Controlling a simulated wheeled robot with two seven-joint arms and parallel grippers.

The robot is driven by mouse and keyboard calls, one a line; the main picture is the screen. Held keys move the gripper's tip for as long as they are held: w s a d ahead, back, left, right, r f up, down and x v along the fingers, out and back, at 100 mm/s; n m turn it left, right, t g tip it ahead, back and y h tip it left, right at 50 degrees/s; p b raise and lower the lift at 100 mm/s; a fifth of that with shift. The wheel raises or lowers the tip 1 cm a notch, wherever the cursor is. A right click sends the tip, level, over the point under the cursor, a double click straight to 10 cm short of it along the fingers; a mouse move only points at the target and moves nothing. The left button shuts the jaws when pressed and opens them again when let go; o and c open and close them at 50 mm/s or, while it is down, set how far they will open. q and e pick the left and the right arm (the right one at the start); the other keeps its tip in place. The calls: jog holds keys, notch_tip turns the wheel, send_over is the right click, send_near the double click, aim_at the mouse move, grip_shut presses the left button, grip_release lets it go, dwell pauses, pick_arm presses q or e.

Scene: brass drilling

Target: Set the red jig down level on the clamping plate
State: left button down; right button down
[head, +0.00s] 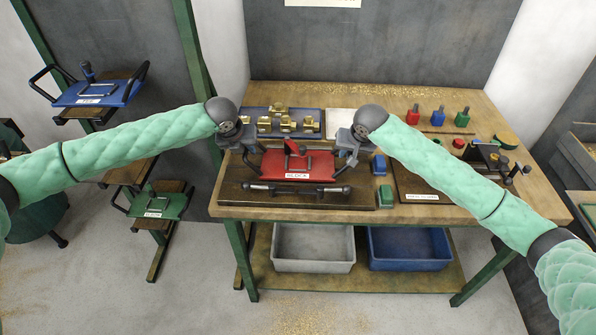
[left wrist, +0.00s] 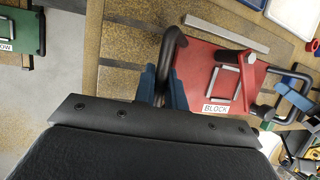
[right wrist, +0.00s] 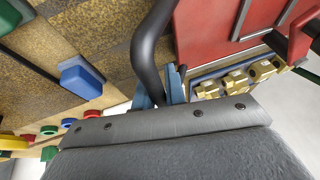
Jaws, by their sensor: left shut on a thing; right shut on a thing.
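The red jig (head: 318,165), labelled BLOCK, has a black handle at each end and a red lever on top. In the head view it appears over the back of the dark clamping plate (head: 232,193). I cannot tell whether it touches the plate. It looks nearly level. My left gripper (head: 250,149) is shut on its left handle; the left wrist view shows the blue fingers around that handle (left wrist: 172,48). My right gripper (head: 347,158) is shut on its right handle, which also shows in the right wrist view (right wrist: 148,45). The jig's underside is hidden.
A black clamp bar (head: 297,189) lies along the plate's front. A blue block (head: 378,165) and a green block (head: 386,195) stand to the right. A blue tray (head: 252,112) of brass parts is behind. Blue (head: 98,95) and green (head: 160,205) jigs sit on stands at left.

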pick_arm(q)
jog(key=shift+w+a+f+b, duration=0.1)
jog(key=shift+a+f+b, duration=0.05)
jog(key=shift+f+b, duration=0.35)
pick_arm(e)
jog(key=shift+w+d+f, duration=0.1)
jog(key=shift+d+f, duration=0.05)
jog(key=shift+f, duration=0.4)
pick_arm(q)
jog(key=c, duration=1.5)
grip_release()
pick_arm(e)
jog(key=c, duration=1.5)
grip_release()
pick_arm(q)
jog(key=shift+o, duration=0.2)
pick_arm(e)
jog(key=shift+o, duration=0.2)
jog(key=shift+r, duration=0.1)
pick_arm(q)
jog(key=v, duration=1.2)
pick_arm(e)
jog(key=v, duration=1.2)
